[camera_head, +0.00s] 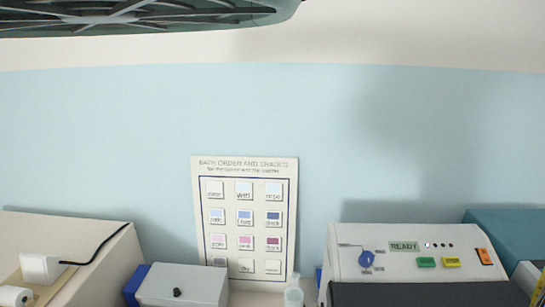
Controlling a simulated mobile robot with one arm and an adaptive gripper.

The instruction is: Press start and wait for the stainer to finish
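The stainer (348,263) stands at the lower right, a white machine with a sloped control panel and a dark front part. Its small display (404,246) reads READY. One small light beside the display glows green and the others look dark. The panel has a blue knob (366,259), a green button (426,262), a yellow button (451,262) and an orange switch (484,256). The labels on the buttons are too small to read surely. My gripper is not in view.
A chart of bath order and shades (245,166) leans on the blue wall. Left of the stainer are a pale cup (293,297) and a grey-blue box with a black knob (180,285). A beige unit (75,232) with a black cord is far left. A dark ribbed object (140,18) hangs overhead.

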